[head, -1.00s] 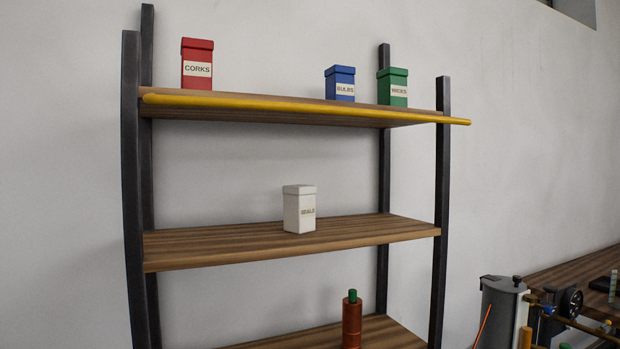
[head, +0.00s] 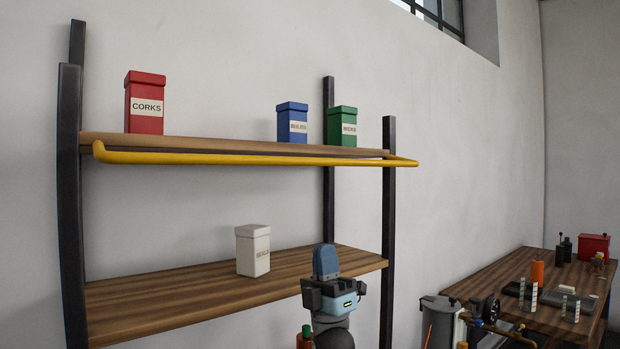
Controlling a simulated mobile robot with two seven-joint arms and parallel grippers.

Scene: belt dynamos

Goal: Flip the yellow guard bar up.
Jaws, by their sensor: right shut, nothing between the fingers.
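The yellow guard bar (head: 250,159) runs along the front of the top shelf (head: 200,143), just under its front edge. Its bent ends meet the shelf near the left post and by the right post. My right gripper (head: 326,262) is in front of the rack, below the bar and apart from it. Its fingers are shut and point up, with nothing between them. It hides part of the middle shelf (head: 200,295). My left gripper is not in view.
A red CORKS box (head: 145,103), a blue box (head: 292,123) and a green box (head: 342,126) stand on the top shelf. A white box (head: 253,250) stands on the middle shelf. A wooden bench (head: 510,270) with several items is at the right.

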